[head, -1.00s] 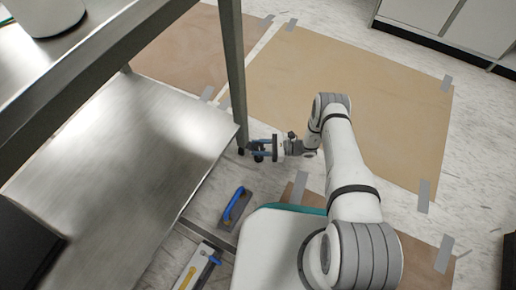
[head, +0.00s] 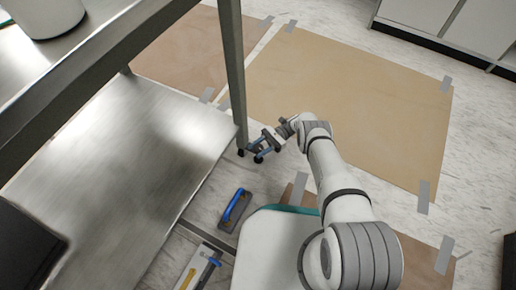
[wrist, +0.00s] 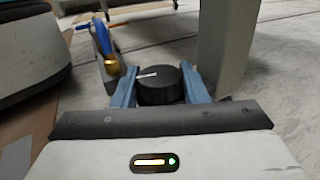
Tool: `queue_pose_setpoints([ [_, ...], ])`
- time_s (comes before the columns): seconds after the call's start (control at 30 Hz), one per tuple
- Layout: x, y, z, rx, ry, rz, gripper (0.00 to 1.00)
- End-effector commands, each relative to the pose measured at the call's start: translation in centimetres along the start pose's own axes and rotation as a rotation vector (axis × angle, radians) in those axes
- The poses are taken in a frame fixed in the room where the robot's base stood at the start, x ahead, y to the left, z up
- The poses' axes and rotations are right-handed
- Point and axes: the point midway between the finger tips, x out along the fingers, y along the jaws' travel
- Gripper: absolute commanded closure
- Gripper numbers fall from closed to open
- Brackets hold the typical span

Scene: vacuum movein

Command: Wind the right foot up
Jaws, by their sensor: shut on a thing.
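In the wrist view, the two blue fingers of my gripper (wrist: 160,98) are shut on a round black knob (wrist: 158,88), one on each side. A white line on its top points to the left and slightly down. I take this knob to be the right foot's. It sits low, beside a grey table leg (wrist: 225,45). In the head view, my gripper (head: 257,154) is down at the floor by the foot of the metal table's leg (head: 232,75). The knob is mostly hidden there by the fingers.
A blue-handled trowel (head: 235,207) lies on the floor below my gripper. A tool with a yellow part (head: 190,277) lies at the bottom edge. The metal table's lower shelf (head: 120,165) is on the left. Brown sheets (head: 350,100) are taped to the floor.

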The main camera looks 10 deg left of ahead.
Motion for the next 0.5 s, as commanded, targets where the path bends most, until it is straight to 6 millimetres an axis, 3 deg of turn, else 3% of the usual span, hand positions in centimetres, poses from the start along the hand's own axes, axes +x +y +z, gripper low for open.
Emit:
queue_pose_setpoints([
  [0.5,-0.05,-0.04,0.06,-0.002,0.001,0.04,0.84],
])
